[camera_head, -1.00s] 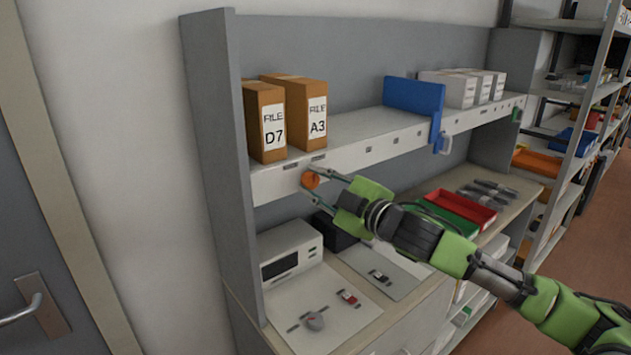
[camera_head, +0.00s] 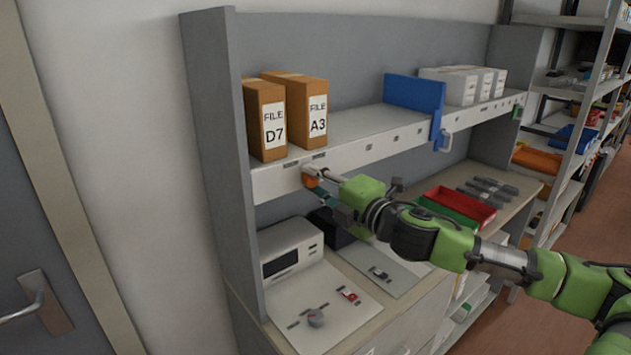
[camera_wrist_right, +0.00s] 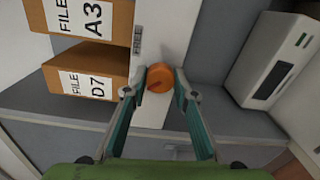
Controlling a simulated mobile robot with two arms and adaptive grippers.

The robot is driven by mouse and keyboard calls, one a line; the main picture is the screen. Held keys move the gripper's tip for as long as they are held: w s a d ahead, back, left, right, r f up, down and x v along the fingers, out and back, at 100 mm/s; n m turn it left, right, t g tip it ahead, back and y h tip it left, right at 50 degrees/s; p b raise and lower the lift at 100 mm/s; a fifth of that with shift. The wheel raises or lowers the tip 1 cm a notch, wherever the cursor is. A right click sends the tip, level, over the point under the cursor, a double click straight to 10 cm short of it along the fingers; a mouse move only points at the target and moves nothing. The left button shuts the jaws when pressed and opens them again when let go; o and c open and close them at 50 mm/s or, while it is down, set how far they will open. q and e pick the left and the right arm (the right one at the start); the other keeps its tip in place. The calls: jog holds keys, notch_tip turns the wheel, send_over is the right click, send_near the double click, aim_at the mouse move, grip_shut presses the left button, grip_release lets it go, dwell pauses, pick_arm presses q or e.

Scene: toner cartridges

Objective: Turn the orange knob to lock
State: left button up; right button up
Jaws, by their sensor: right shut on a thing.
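The orange knob (camera_head: 309,180) sits on the front edge of the shelf, below the file boxes. It also shows in the right wrist view (camera_wrist_right: 160,86), round, with a dark mark on its face. My right gripper (camera_head: 314,180) is at the knob, and its two fingers (camera_wrist_right: 161,84) are shut on it, one on each side. In the head view the fingers partly cover the knob. My left gripper is not in view.
Two brown file boxes, D7 (camera_head: 267,120) and A3 (camera_head: 304,107), stand on the shelf (camera_head: 372,130) just above the knob. A white device (camera_head: 290,250) stands on the bench below.

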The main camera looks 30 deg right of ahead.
aim_at(313, 182)
dwell(0.4)
jog(key=o, duration=1.1)
jog(key=shift+f, duration=0.1)
jog(key=shift+s+d+f, duration=0.1)
jog(key=shift+s, duration=2)
jog(key=shift+s+d+r, duration=0.1)
jog(key=shift+s, duration=1.2)
jog(key=shift+s+d+r, duration=0.15)
jog(key=shift+s, duration=1.15)
jog(key=shift+s+d+r, duration=0.1)
jog(key=shift+s, duration=1.2)
